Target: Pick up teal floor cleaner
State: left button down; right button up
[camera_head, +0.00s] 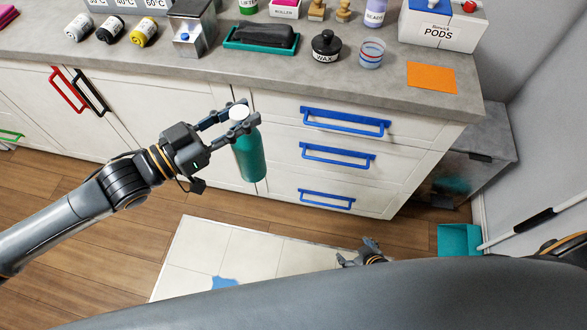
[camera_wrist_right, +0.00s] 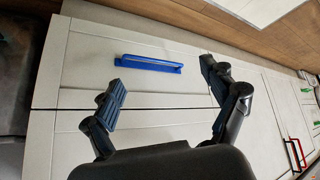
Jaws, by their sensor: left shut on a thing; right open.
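The teal floor cleaner (camera_head: 250,157) is a teal bottle with a white cap. My left gripper (camera_head: 242,117) is shut on it near the cap and holds it roughly upright, in front of the white cabinet and below the counter edge. My right gripper (camera_head: 366,252) is low in the head view, over the pale tiled patch, mostly hidden behind my own body. In the right wrist view my right gripper (camera_wrist_right: 165,97) is open and empty, facing a cabinet front with a blue handle (camera_wrist_right: 148,64).
The grey counter (camera_head: 250,72) holds a teal tray (camera_head: 261,42), a black wax jar (camera_head: 326,46), a glass jar (camera_head: 371,52), an orange cloth (camera_head: 432,78) and a pods box (camera_head: 442,27). Blue drawer handles (camera_head: 345,121) stick out. A teal dustpan (camera_head: 458,240) lies at right.

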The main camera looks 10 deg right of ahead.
pick_arm(q)
jog(key=shift+r, duration=0.1)
pick_arm(e)
jog(key=w+a+r+n+t+y, duration=0.1)
jog(key=w+a+r+t+y, duration=0.15)
jog(key=w+r, duration=0.45)
jog(key=n+t+y, duration=0.4)
jog(key=y, duration=0.5)
send_near(246, 145)
notch_tip(246, 145, down, 3)
jog(key=w+d, duration=0.1)
jog(key=shift+g, duration=0.25)
jog(key=x, duration=1.2)
jog(key=shift+w+d+f, duration=0.15)
jog(key=shift+d+f, duration=0.05)
jog(key=shift+f, duration=0.05)
